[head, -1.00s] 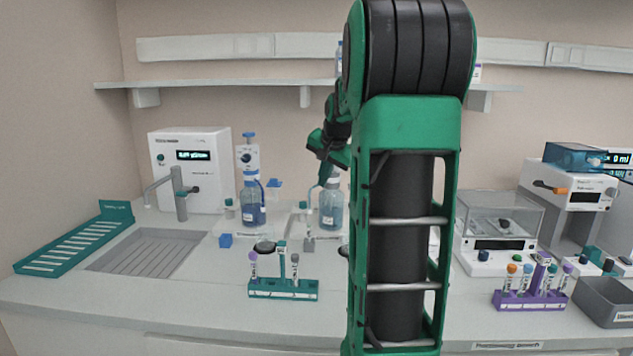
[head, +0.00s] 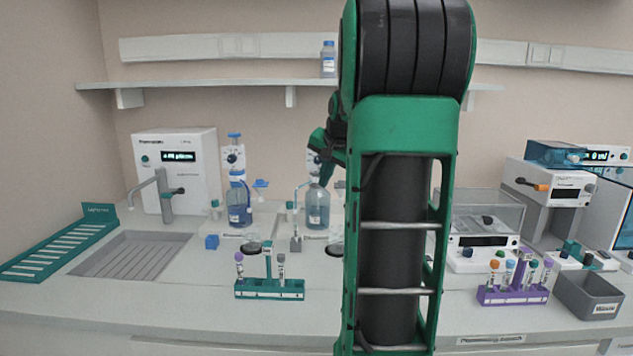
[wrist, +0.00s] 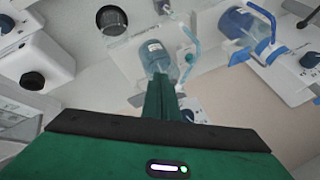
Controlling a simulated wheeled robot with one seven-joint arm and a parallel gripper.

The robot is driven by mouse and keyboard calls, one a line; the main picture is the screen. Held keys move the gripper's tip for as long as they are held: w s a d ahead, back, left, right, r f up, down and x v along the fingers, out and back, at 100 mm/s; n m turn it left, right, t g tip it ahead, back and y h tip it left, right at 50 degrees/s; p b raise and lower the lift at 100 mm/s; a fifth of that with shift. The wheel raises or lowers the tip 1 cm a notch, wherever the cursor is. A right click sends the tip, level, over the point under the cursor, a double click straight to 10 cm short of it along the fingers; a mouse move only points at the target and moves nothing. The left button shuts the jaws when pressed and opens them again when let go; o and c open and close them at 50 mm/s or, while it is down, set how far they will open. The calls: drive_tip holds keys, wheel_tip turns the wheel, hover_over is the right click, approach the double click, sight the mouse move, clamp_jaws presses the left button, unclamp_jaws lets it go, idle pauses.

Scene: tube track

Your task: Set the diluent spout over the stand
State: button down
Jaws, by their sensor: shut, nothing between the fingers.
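Two dispenser bottles stand at the back of the bench. The right one (head: 317,210) holds pale blue liquid, and its thin spout (head: 297,203) bends down on its left, above a small grey stand (head: 296,244). The left one (head: 238,210) is darker blue with a blue spout (head: 261,184). Their labels are too small to read, so I cannot tell which is the diluent. My gripper (wrist: 160,92) is shut and empty, its fingertips close to the paler bottle (wrist: 158,60) in the wrist view; contact is unclear. In the head view my arm hides part of that area.
A teal rack (head: 270,290) with tubes stands in front, and a purple rack (head: 513,297) and grey bin (head: 588,297) stand at right. A balance (head: 483,235) is right of my arm. A sink (head: 130,256) and white machine (head: 178,165) are at left. The front left bench is clear.

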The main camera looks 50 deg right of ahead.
drive_tip(key=v, duration=1)
drive_tip(key=shift+s, duration=0.2)
drive_tip(key=shift+r, duration=0.15)
